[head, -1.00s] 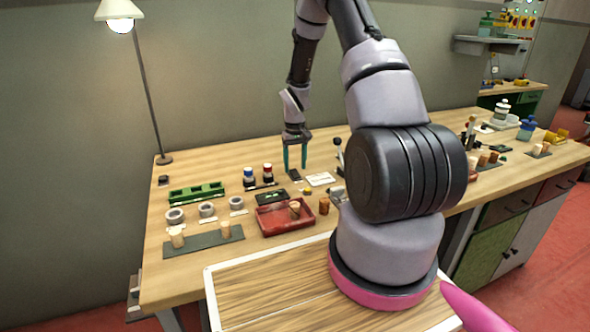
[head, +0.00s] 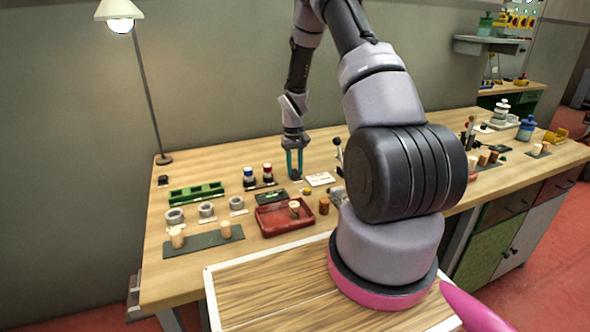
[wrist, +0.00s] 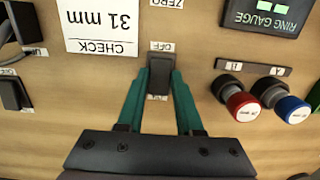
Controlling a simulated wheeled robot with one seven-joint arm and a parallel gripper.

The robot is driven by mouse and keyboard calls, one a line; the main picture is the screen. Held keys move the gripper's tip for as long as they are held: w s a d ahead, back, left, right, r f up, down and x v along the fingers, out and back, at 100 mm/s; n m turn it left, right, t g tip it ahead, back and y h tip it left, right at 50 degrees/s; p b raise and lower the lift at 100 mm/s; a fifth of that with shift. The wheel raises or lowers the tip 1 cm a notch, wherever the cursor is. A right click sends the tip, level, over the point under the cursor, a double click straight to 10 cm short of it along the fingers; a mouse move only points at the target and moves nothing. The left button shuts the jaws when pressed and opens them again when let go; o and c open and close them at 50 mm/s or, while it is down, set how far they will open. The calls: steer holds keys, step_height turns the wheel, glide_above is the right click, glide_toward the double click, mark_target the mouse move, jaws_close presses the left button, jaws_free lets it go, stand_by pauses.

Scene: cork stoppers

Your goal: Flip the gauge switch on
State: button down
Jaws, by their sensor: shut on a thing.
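A black rocker switch (wrist: 161,72) stands on the wooden bench in the wrist view. A small upside-down label at its far end reads OFF; the label at its near end is partly hidden and hard to read. My gripper (wrist: 162,78) has its two teal fingers on either side of the switch, shut on it. In the head view my gripper (head: 294,174) is down at the bench top, and its fingers hide part of the switch. A dark box marked RING GAUGE (wrist: 266,14) lies to the upper right in the wrist view.
A red-topped knob (wrist: 243,106) and a blue-topped knob (wrist: 292,109) stand close to the right. A second black switch (wrist: 13,94) is at the left, and a white 31 mm check card (wrist: 101,27) lies flat. A red tray (head: 270,222) sits nearer the bench front.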

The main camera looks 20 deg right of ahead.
steer(key=shift+w+f+g, duration=0.1)
steer(key=shift+w+g, duration=0.15)
steer(key=shift+g, duration=0.75)
steer(key=shift+w+g, duration=0.2)
steer(key=shift+g, duration=0.8)
steer(key=c, duration=0.6)
jaws_free()
steer(key=shift+o, duration=0.2)
steer(key=v, duration=1.1)
